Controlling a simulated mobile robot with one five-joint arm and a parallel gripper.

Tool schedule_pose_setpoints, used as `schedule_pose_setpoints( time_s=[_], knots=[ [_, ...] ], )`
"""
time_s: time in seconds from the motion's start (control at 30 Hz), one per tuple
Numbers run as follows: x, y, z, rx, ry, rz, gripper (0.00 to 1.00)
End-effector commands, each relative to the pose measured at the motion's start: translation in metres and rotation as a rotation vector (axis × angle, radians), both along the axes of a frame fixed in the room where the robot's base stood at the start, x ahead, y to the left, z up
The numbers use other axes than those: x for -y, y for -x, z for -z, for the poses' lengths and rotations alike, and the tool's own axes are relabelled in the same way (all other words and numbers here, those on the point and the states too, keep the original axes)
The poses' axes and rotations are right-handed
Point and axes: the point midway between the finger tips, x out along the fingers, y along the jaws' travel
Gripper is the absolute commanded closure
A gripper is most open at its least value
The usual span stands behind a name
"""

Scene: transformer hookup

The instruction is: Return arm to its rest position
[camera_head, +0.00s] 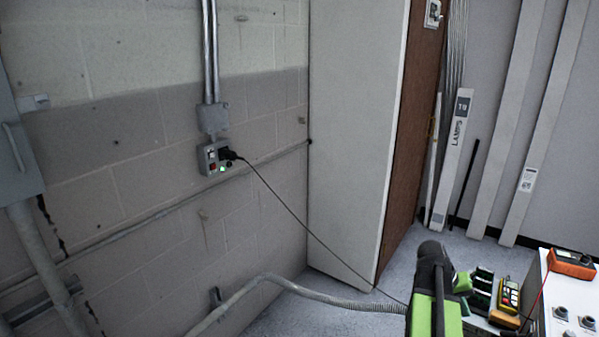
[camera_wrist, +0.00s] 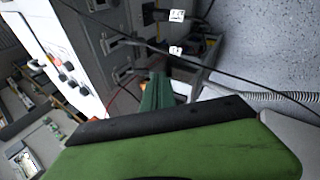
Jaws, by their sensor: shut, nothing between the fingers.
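My arm (camera_head: 435,290), green and black, is folded low at the bottom right of the head view. My gripper (camera_wrist: 158,92) shows in the wrist view as dark green fingers beyond the large green and black arm part. The fingers look shut and empty. In the head view the arm stands just left of the equipment with the orange meter, and the exact finger position there is hard to tell. A black plug (camera_head: 227,154) sits in the wall outlet box (camera_head: 212,158), where a green light is lit. Its black cable (camera_head: 300,222) runs down toward my arm.
An orange meter (camera_head: 572,263) lies on a white panel with knobs (camera_head: 570,310). A yellow device (camera_head: 509,297) is beside it. A tall white cabinet (camera_head: 350,130) stands behind. A grey conduit (camera_head: 250,285) bends along the floor. The floor before the leaning boards is clear.

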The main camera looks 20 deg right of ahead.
Motion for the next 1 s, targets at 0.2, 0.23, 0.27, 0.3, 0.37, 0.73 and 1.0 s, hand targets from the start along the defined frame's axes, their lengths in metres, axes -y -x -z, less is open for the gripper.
schedule_pose_setpoints(
  time_s=[0.2,0.23,0.27,0.3,0.37,0.73,1.0],
  knots=[
    [-0.152,-0.109,-0.019,0.030,-0.063,-0.282,1.00],
    [-0.176,-0.119,-0.019,0.037,-0.085,-0.318,1.00],
    [-0.202,-0.128,-0.019,0.043,-0.109,-0.352,1.00],
    [-0.236,-0.137,-0.019,0.051,-0.143,-0.398,1.00],
    [-0.288,-0.146,-0.019,0.059,-0.201,-0.463,1.00],
    [-0.477,-0.121,-0.009,0.084,-0.588,-0.616,1.00],
    [-0.481,-0.120,-0.009,0.080,-0.613,-0.614,1.00]
  ],
)
